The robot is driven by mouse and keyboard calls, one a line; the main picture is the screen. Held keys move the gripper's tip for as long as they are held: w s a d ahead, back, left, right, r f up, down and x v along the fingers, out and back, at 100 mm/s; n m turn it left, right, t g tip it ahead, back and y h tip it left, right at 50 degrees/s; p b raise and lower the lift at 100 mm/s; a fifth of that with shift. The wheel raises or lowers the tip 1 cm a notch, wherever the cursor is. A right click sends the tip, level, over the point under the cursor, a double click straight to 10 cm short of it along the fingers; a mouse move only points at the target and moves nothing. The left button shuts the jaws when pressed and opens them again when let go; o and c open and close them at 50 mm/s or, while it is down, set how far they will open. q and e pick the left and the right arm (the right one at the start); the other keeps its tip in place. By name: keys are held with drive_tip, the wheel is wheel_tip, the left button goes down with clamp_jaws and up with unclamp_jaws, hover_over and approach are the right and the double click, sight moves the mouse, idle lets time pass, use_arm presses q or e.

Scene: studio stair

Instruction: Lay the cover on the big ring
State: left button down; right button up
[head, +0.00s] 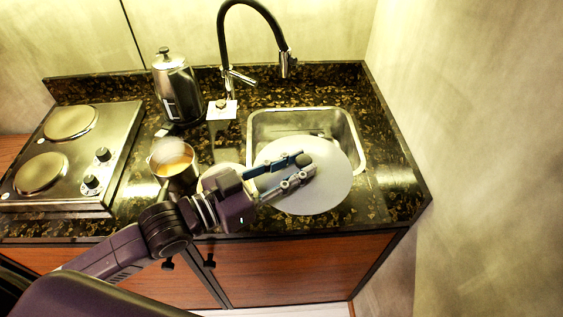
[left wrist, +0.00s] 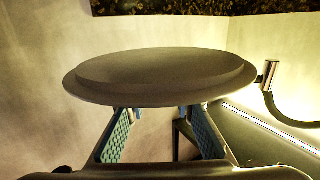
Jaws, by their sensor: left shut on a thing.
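The cover (head: 325,188) is a pale round disc with a dark knob (head: 304,160) at its top. My left gripper (head: 302,171) is shut on the knob and holds the cover over the front part of the sink. In the left wrist view the cover (left wrist: 160,75) spans the space beyond the fingers, and the knob cannot be made out. The hob at the left has two rings, a back ring (head: 70,123) and a front ring (head: 41,173); both look bare, and I cannot tell surely which is bigger. My right gripper is not in view.
A pot (head: 174,164) with orange contents stands between hob and sink. A steel kettle (head: 174,88) and a small white card (head: 222,110) are behind it. Another pale round thing (head: 211,174) is partly hidden by my gripper. The tap (head: 284,62) arches behind the sink (head: 352,130).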

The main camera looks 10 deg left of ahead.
sight(324, 177)
use_arm(q)
drive_tip(key=shift+d+r+m+g+h, duration=0.25)
drive_tip(key=shift+d+m+g+h, duration=0.75)
drive_tip(key=shift+d, duration=0.25)
drive_tip(key=shift+d+r+m+g+h, duration=0.2)
drive_tip(key=shift+d+m+g+h, duration=0.65)
drive_tip(key=shift+d+g, duration=0.3)
drive_tip(key=shift+d+m+g, duration=0.25)
drive_tip(key=shift+d+g, duration=0.15)
drive_tip(key=shift+g, duration=0.05)
drive_tip(key=shift+f, duration=0.15)
